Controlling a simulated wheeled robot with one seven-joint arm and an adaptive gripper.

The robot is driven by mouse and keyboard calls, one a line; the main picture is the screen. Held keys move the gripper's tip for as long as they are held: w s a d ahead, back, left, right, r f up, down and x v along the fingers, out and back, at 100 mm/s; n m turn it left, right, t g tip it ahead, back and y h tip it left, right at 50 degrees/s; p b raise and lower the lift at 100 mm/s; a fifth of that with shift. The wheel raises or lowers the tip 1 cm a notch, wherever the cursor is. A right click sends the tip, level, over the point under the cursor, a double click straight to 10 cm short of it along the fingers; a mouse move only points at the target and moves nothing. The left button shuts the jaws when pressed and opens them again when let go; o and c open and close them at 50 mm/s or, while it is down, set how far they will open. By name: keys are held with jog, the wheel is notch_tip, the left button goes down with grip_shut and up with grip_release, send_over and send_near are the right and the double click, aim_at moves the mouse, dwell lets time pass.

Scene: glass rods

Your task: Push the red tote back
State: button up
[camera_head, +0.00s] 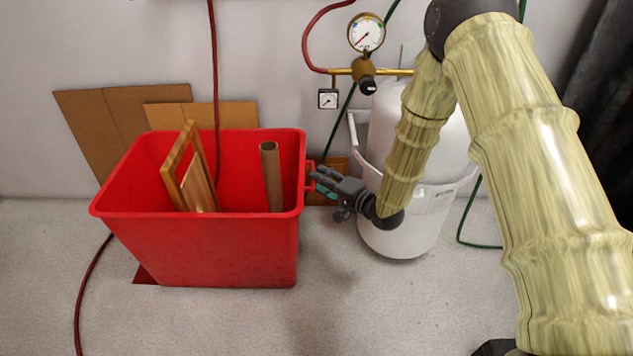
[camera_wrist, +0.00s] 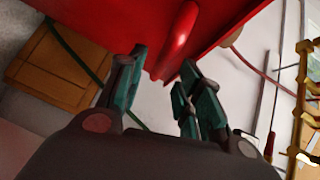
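The red tote (camera_head: 200,250) stands on the pale floor at left, near the wall. It holds a wooden frame (camera_head: 183,165) and a brown tube (camera_head: 271,177). My gripper (camera_head: 317,180) is at the tote's right side, beside its red handle (camera_head: 309,176). In the wrist view my gripper (camera_wrist: 162,75) has its two fingers apart, with the tote's handle (camera_wrist: 178,40) just beyond and between the tips. I cannot tell whether the fingers touch the handle. The tote's wall (camera_wrist: 115,12) fills the top of that view.
Cardboard sheets (camera_head: 105,125) lean on the wall behind the tote. A white gas cylinder (camera_head: 405,220) with a gauge (camera_head: 366,33) stands right of the tote, close to my gripper. A red hose (camera_head: 81,300) runs along the floor at left. The floor in front is clear.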

jog(key=shift+b+x, duration=0.4)
jog(key=shift+x, duration=1.05)
grip_shut()
